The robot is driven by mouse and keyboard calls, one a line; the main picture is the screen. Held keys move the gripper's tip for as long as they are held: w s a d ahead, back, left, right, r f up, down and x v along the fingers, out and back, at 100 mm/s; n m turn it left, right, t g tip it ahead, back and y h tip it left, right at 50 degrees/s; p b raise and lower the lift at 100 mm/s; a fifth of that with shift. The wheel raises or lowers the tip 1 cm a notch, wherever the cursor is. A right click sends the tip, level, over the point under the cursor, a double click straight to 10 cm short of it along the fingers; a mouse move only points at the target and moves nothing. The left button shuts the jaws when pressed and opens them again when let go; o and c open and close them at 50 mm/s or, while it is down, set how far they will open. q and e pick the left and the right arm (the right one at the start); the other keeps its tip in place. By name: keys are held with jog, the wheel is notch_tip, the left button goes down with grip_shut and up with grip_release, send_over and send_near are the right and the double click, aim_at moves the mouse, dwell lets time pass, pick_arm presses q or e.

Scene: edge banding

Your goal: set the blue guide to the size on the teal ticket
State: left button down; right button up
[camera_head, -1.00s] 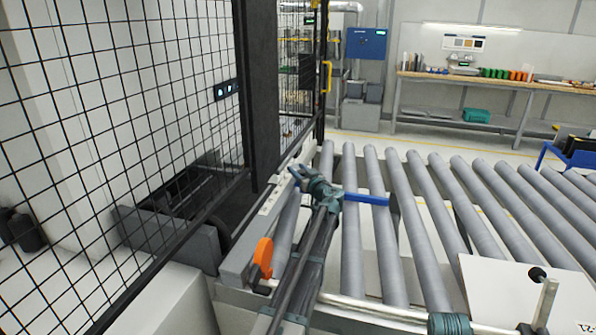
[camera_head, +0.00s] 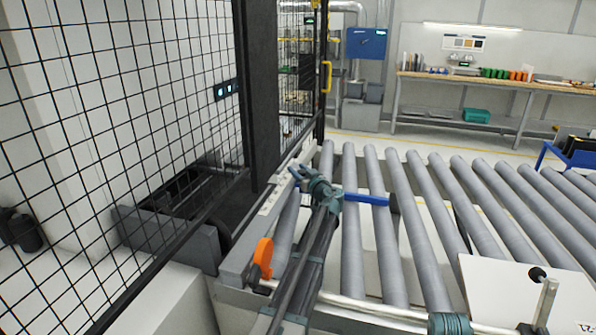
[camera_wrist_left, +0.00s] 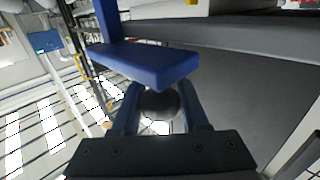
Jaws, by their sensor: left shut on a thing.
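The blue guide (camera_head: 366,199) shows as a bar reaching right from my left gripper, over the grey rollers, in the head view. In the left wrist view, its blue bracket (camera_wrist_left: 150,62) stands just beyond the fingers. My left gripper (camera_head: 318,188) is at the rail's side of the conveyor. It is shut on a dark round knob (camera_wrist_left: 160,103) at the guide, seen between the fingers in the wrist view. A pale strip with marks (camera_head: 272,198) lies along the rail beside the gripper; its marks are too small to read. I cannot make out a teal ticket.
A black mesh fence (camera_head: 110,130) and a dark post (camera_head: 262,95) stand close left of the arm. An orange handle (camera_head: 263,256) sits at the rail's near end. A white panel (camera_head: 520,298) lies on the rollers at the right. The middle rollers (camera_head: 430,200) are bare.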

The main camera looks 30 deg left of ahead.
dwell(0.3)
pick_arm(q)
jog(key=s+d, duration=0.2)
jog(key=s, duration=0.7)
jog(key=s+d, duration=0.2)
jog(key=s, duration=0.8)
jog(key=shift+s+d, duration=0.25)
jog(key=shift+d, duration=0.1)
jog(key=shift+c, duration=2.2)
grip_release()
